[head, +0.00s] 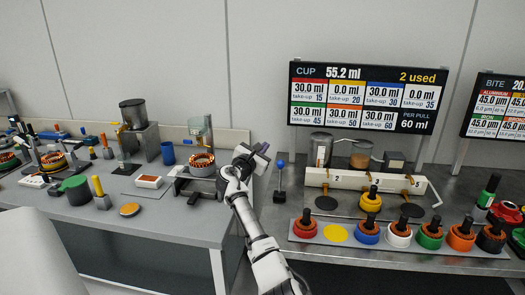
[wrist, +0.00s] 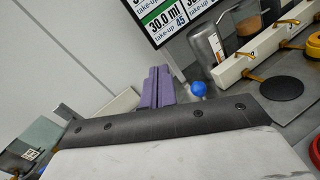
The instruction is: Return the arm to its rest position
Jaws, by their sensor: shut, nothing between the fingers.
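My gripper (head: 262,148) is at the end of my white arm, raised above the gap between the grey bench on the left and the metal bench on the right. In the wrist view its purple fingers (wrist: 158,86) are together with nothing between them. It touches nothing that I can see. A copper-wound stator (head: 202,163) sits in a dark fixture on the left bench, left of my gripper.
A blue-knobbed lever (head: 281,165) stands just right of my arm. Stators with coloured bases, such as the red one (head: 305,228), line the right bench's front. A white dispenser bar (head: 360,182) and a display board (head: 362,98) stand behind. A blue cup (head: 168,153) is at left.

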